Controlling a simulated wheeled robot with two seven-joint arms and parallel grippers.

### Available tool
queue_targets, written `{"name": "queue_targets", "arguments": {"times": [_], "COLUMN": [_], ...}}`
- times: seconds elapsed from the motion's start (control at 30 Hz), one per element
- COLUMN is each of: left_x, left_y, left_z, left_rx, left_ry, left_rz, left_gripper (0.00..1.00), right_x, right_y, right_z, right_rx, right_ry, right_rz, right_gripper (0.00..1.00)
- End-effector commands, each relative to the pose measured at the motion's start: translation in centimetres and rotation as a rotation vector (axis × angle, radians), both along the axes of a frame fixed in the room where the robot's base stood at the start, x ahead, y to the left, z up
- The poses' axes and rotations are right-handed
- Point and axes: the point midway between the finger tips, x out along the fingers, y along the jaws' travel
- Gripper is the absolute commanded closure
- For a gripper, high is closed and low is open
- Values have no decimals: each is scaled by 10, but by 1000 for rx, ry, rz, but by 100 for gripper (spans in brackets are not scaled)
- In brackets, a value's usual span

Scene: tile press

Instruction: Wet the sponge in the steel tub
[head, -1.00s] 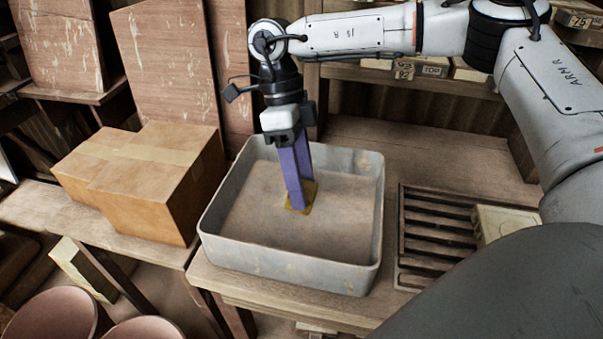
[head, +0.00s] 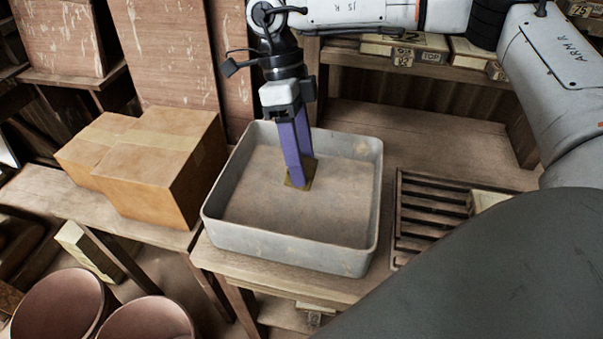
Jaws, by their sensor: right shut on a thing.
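The steel tub (head: 290,247) is a grey, square, open basin on the wooden bench, with a brownish, flat-looking inside. My right gripper (head: 301,172) reaches down into it from above, its long purple fingers shut on the sponge (head: 307,178). The sponge is a small, dull yellow-brown piece at the fingertips, near the middle of the tub and low inside it. The fingers hide part of it. I cannot tell whether it touches the bottom or how deep any water is. My left gripper is out of view.
Cardboard boxes (head: 160,175) stand left of the tub. A slatted wooden rack (head: 425,222) lies right of it, with a pale block (head: 487,200) on it. Round reddish containers (head: 62,303) stand at lower left. The bench behind the tub is clear.

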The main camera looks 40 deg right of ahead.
Motion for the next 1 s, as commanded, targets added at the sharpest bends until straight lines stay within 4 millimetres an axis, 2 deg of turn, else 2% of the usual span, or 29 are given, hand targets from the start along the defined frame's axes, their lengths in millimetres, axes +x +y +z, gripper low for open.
{"name": "queue_targets", "arguments": {"times": [0.03,0.33,0.7,1.0], "left_x": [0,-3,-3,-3], "left_y": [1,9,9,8], "left_z": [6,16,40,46], "left_rx": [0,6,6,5], "left_ry": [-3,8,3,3], "left_rz": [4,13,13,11], "left_gripper": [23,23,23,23], "right_x": [0,0,0,0], "right_y": [0,0,0,0], "right_z": [8,31,61,69], "right_rx": [0,1,1,0], "right_ry": [0,1,0,1], "right_rz": [0,0,0,-1], "right_gripper": [64,64,64,64]}}
